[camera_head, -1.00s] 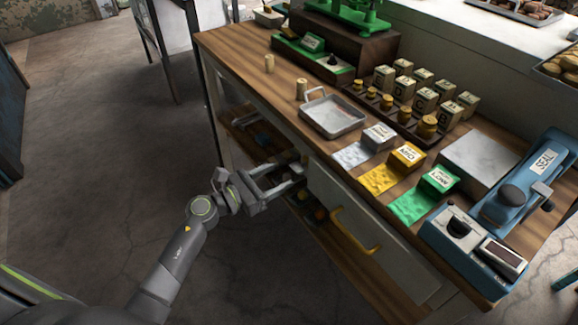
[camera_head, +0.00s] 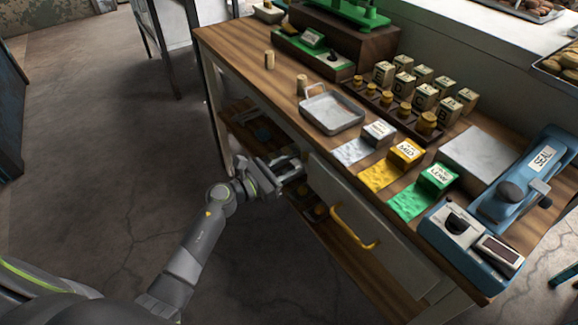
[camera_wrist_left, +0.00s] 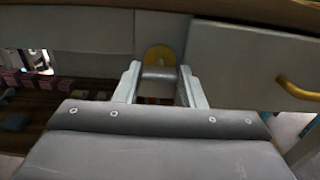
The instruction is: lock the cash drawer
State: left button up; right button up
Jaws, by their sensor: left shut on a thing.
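My left gripper (camera_head: 286,166) is at the upper front of the counter, left of a pale drawer front (camera_head: 385,248) with a yellow handle (camera_head: 355,228). In the left wrist view the left gripper (camera_wrist_left: 160,82) points at the front panel, its two fingers shut on a grey rounded knob (camera_wrist_left: 158,73). A yellow plate (camera_wrist_left: 158,53) shows behind the knob. The drawer's yellow handle (camera_wrist_left: 298,89) is to the right in that view. The head view hides the knob behind the gripper. I cannot tell whether the lock is turned. My right gripper is not in view.
The wooden counter (camera_head: 235,50) carries a metal tray (camera_head: 332,112), labelled blocks, jars and a blue sealing machine (camera_head: 510,190). An open lower shelf (camera_head: 245,118) with small items lies under the counter, left of the drawer. The floor on the left is clear.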

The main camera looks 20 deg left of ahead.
pick_arm(q)
jog(key=shift+n, duration=0.3)
jog(key=n+p, duration=0.2)
jog(key=n, duration=0.1)
jog(key=shift+r+n, duration=0.15)
jog(key=shift+n, duration=0.15)
jog(key=n+p, duration=0.3)
jog(key=n, duration=0.1)
jog(key=shift+a, duration=0.1)
jog(key=n+p, duration=0.2)
jog(key=n, duration=0.3)
jog(key=shift+w+n+p, duration=0.1)
jog(key=shift+n+p, duration=0.3)
jog(key=shift+f+n+p, duration=0.15)
jog(key=shift+n+p, duration=0.3)
jog(key=shift+n, duration=0.5)
jog(key=shift+f+n+p, duration=0.15)
jog(key=shift+n+p, duration=0.3)
jog(key=shift+n, duration=0.5)
jog(key=o, duration=1)
jog(key=shift+a, duration=0.15)
